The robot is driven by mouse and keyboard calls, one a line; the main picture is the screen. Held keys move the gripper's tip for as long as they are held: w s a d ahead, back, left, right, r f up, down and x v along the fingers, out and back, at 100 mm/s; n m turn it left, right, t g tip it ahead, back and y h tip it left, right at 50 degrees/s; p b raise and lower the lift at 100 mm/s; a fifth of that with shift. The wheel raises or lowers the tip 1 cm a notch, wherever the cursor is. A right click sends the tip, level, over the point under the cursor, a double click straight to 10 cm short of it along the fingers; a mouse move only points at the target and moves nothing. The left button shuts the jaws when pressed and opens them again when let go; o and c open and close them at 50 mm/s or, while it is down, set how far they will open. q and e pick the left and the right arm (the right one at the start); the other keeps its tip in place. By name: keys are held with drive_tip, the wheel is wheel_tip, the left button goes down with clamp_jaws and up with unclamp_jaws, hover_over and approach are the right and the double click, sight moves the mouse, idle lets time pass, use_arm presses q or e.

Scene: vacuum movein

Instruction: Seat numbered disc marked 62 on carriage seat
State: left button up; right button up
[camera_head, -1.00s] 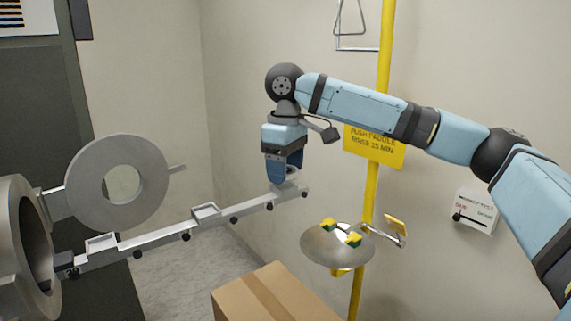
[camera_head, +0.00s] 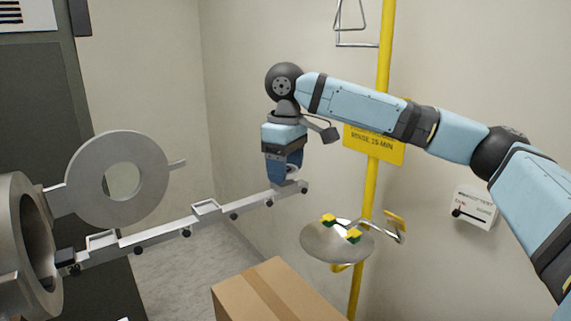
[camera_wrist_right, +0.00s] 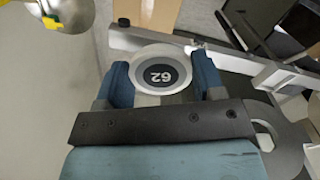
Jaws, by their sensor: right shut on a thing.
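The numbered disc (camera_wrist_right: 160,75) shows in the right wrist view as a pale round piece with a dark centre marked 62, upside down in the picture. My right gripper (camera_wrist_right: 163,85) is shut on it, one blue finger on each side. In the head view my right gripper (camera_head: 287,172) points down at the far right end of the carriage rail (camera_head: 160,229), with a sliver of the disc (camera_head: 292,181) below the fingers. The carriage seat under it is mostly hidden, and I cannot tell whether the disc touches it. My left gripper is not in view.
The rail runs left into a round metal chamber (camera_head: 15,245) with its ring-shaped door (camera_head: 118,180) open. A square tray (camera_head: 206,207) sits midway on the rail. An eyewash bowl (camera_head: 337,243) on a yellow pole (camera_head: 371,205) stands to the right; a cardboard box (camera_head: 270,293) is in front.

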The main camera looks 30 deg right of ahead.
drive_tip(key=shift+f, duration=0.8)
drive_tip(key=o, duration=1)
drive_tip(key=shift+o, duration=0.2)
drive_tip(key=shift+r, duration=0.25)
wheel_tip(320, 180, up, 13)
drive_tip(key=b, duration=0.1)
drive_tip(key=shift+r, duration=0.15)
